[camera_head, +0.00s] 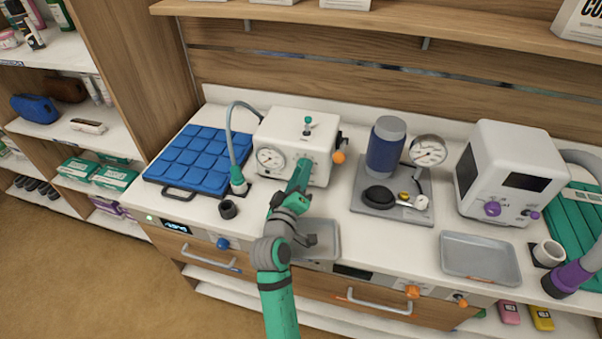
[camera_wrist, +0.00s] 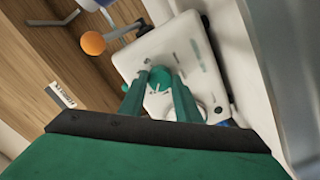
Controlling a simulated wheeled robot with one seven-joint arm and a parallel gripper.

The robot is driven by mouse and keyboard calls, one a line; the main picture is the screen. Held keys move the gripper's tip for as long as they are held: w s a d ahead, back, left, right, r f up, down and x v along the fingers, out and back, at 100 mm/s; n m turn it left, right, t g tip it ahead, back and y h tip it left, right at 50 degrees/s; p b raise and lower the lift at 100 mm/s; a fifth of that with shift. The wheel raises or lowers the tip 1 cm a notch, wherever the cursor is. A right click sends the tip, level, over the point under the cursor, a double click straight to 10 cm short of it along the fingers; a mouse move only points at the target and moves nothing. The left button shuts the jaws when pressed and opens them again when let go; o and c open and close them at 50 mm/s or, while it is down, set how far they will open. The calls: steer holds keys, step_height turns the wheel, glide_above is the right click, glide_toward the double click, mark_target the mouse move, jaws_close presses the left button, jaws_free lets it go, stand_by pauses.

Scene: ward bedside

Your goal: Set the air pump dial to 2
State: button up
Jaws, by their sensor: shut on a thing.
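The air pump (camera_head: 290,135) is a white box on the counter, with a round gauge (camera_head: 270,159) on its front left and a small teal-topped toggle (camera_head: 308,123) on its top. A hose runs from it to a teal-and-grey fitting by the blue quilted pad. My gripper (camera_head: 301,172) reaches its front face right of the gauge and hides most of the dial in the head view. In the wrist view my gripper (camera_wrist: 158,92) is shut on the teal dial (camera_wrist: 160,76), one finger on each side. The dial's setting and scale numbers are too small to read.
An orange knob (camera_head: 338,157) sticks out at the pump's right side. The blue pad (camera_head: 192,158) lies left and a black cup (camera_head: 228,209) stands in front. A grey tray (camera_head: 324,238) is below my wrist. A blue canister (camera_head: 386,147) and white monitor (camera_head: 508,172) stand right.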

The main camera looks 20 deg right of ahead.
steer(key=shift+m, duration=0.3)
steer(key=o, duration=1.1)
steer(key=shift+a, duration=0.1)
steer(key=shift+c, duration=0.2)
steer(key=v, duration=1)
steer(key=shift+s+a, duration=0.25)
steer(key=shift+w, duration=0.1)
